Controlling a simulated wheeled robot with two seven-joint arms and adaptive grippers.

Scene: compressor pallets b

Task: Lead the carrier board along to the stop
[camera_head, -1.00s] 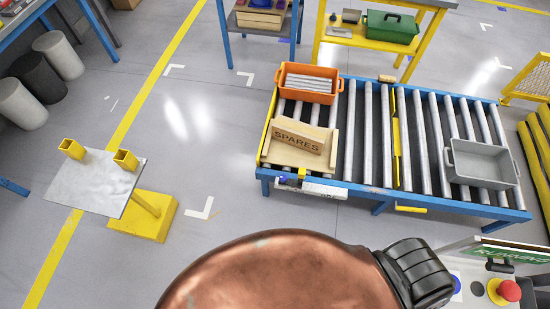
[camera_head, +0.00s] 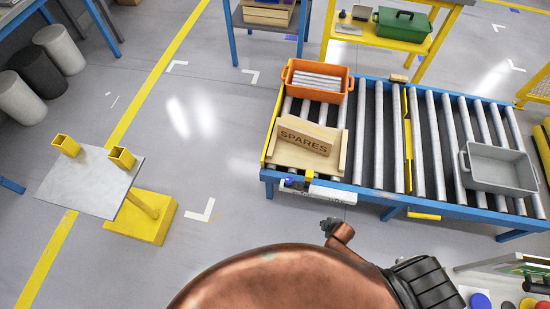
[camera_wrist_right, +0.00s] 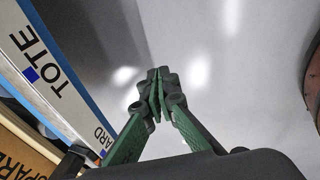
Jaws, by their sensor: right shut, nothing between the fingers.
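The wooden carrier board (camera_head: 282,158) lies on the left end of the roller conveyor. A wooden block marked SPARES (camera_head: 305,142) stands on it. A yellow strip (camera_head: 271,128) runs along the conveyor's left end beside the board, and a yellow bar (camera_head: 408,140) crosses between the rollers mid-length. I cannot tell which is the stop. My right gripper (camera_head: 331,226) is off the conveyor's front edge, apart from the board. In the wrist view its green fingers (camera_wrist_right: 157,82) are shut and empty, and part of the SPARES wood (camera_wrist_right: 22,150) shows at lower left. My left gripper is out of view.
An orange bin (camera_head: 317,80) with grey bars sits behind the board, and a grey tote (camera_head: 500,168) sits at the conveyor's right. Labels show on the front rail (camera_wrist_right: 62,95). A yellow-based stand (camera_head: 140,218) is on the left. The floor between stand and conveyor is free.

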